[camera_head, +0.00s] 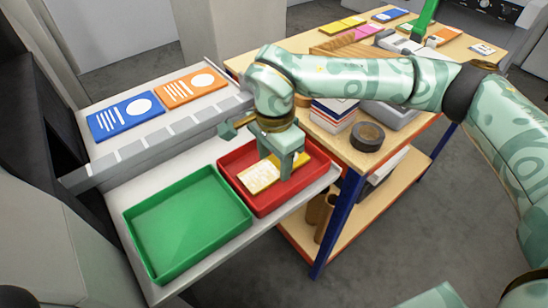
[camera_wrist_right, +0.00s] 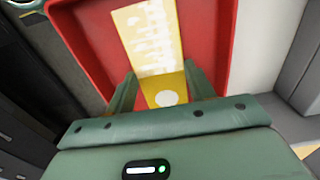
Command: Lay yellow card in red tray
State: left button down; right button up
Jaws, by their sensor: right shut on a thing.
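The yellow card (camera_head: 258,178) is within the outline of the red tray (camera_head: 264,208) in the head view. Its far part looks pale and carries white lines. Its yellow near part with a white circle is between the fingers of my right gripper (camera_head: 278,165), which is shut on it. The right wrist view shows the card (camera_wrist_right: 150,40) over the red tray floor (camera_wrist_right: 207,40), ahead of the fingers (camera_wrist_right: 160,82). I cannot tell whether the card touches the tray floor. My left gripper is not in view.
A green tray (camera_head: 190,225) stands left of the red one on the white shelf. A blue card (camera_head: 125,117) and an orange card (camera_head: 190,87) lie on the ledge behind. A wooden workbench (camera_head: 338,148) with a tape roll (camera_head: 367,137) stands close on the right.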

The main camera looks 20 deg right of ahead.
aim_at(274, 166)
jog(key=shift+f, duration=0.1)
jog(key=o, duration=0.9)
jog(key=shift+o, duration=0.2)
notch_tip(274, 166, up, 12)
jog(key=p, duration=0.2)
jog(key=shift+p, duration=0.3)
